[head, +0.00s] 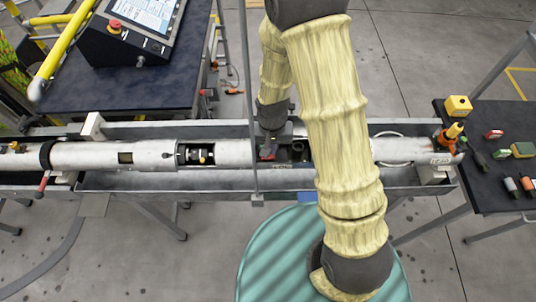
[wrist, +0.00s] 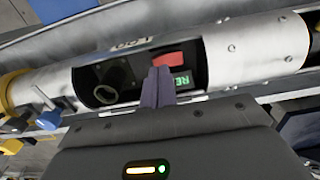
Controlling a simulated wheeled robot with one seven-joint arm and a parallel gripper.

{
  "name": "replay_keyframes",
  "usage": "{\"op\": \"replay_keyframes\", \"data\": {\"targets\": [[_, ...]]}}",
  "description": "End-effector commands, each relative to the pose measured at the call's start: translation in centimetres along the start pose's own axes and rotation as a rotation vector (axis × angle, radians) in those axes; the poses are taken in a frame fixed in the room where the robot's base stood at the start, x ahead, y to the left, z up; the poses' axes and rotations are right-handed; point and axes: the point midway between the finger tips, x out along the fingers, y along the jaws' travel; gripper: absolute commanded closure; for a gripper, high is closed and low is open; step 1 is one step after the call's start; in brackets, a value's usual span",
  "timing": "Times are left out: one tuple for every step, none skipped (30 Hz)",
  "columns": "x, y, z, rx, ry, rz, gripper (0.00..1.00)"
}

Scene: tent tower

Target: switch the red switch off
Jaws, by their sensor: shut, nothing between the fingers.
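The red switch (wrist: 170,59) sits in an opening of a white tube (wrist: 225,50), in the wrist view. It looks like a flat red rocker, and a green label (wrist: 182,81) with white letters is just below it. My gripper (wrist: 160,72) is shut and empty. Its fingertips are in front of the opening, at the lower left edge of the switch, and hide part of it. I cannot tell whether they touch it. In the head view my arm covers much of this area, and a small patch of the red switch (head: 267,153) shows below my gripper.
A dark round socket (wrist: 117,78) is left of the switch in the same opening. The long tube lies in a grey metal trough (head: 160,180). A control panel (head: 135,25) stands at the back left. A dark table (head: 490,190) with small parts is at the right.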

Motion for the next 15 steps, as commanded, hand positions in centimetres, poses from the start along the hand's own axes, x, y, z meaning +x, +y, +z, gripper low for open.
{"op": "replay_keyframes", "data": {"targets": [[0.00, 0.00, 0.00, 0.000, 0.000, 0.000, 1.00], [0.00, 0.00, 0.00, 0.000, 0.000, 0.000, 1.00], [0.00, 0.00, 0.00, 0.000, 0.000, 0.000, 1.00], [0.00, 0.00, 0.00, 0.000, 0.000, 0.000, 1.00], [0.00, 0.00, 0.00, 0.000, 0.000, 0.000, 1.00], [0.01, 0.00, 0.00, 0.000, 0.000, 0.000, 1.00], [0.03, 0.00, 0.00, 0.000, 0.000, 0.000, 1.00], [0.05, 0.00, 0.00, 0.000, 0.000, 0.000, 1.00], [0.09, 0.00, 0.00, 0.000, 0.000, 0.000, 1.00], [0.13, 0.00, 0.00, 0.000, 0.000, 0.000, 1.00], [0.17, 0.00, 0.00, 0.000, 0.000, 0.000, 1.00], [0.23, 0.00, 0.00, 0.000, 0.000, 0.000, 1.00], [0.27, 0.00, 0.00, 0.000, 0.000, 0.000, 1.00], [0.31, 0.00, 0.00, 0.000, 0.000, 0.000, 1.00], [0.35, 0.00, 0.00, 0.000, 0.000, 0.000, 1.00]]}}
